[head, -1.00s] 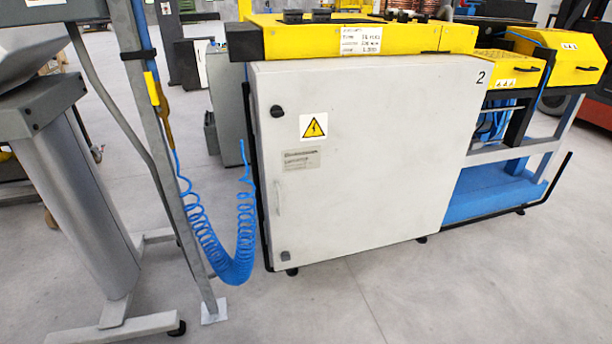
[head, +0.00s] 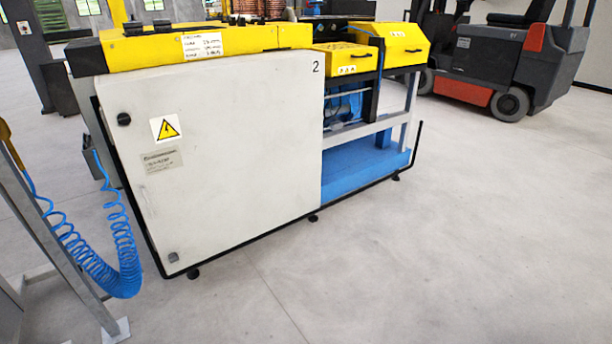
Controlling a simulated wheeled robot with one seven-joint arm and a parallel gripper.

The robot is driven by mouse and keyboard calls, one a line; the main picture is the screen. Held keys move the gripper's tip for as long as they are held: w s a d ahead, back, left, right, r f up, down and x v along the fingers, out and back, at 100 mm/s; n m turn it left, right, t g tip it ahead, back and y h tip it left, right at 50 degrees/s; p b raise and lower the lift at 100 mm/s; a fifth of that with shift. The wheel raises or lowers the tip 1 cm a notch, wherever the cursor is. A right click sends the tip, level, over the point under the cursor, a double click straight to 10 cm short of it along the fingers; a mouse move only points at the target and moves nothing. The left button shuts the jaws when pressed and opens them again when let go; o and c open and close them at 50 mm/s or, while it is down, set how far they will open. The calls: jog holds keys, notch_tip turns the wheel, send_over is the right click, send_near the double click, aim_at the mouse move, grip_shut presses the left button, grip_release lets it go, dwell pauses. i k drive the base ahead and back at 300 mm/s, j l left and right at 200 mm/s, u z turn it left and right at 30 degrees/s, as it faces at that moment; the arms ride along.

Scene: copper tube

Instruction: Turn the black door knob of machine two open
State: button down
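Machine two (head: 230,160) stands left of centre in the head view, with a light grey door panel, a yellow top and a "2" at the panel's upper right. A round black knob (head: 124,119) sits at the panel's upper left. A smaller dark knob or lock (head: 173,257) sits at its lower left. The panel looks closed. A yellow warning sign (head: 166,130) is to the right of the upper knob. My gripper is not in view.
A grey post (head: 62,245) with a coiled blue hose (head: 118,270) stands at the left, close to the panel's left edge. A forklift (head: 505,60) is at the back right. The floor (head: 430,260) in front and to the right is clear.

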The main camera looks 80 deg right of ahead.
aim_at(124, 119)
jog(key=z, duration=2.25)
jog(key=i+j+u, duration=0.15)
jog(key=u, duration=1.45)
jog(key=i+u, duration=0.15)
jog(key=i, duration=0.1)
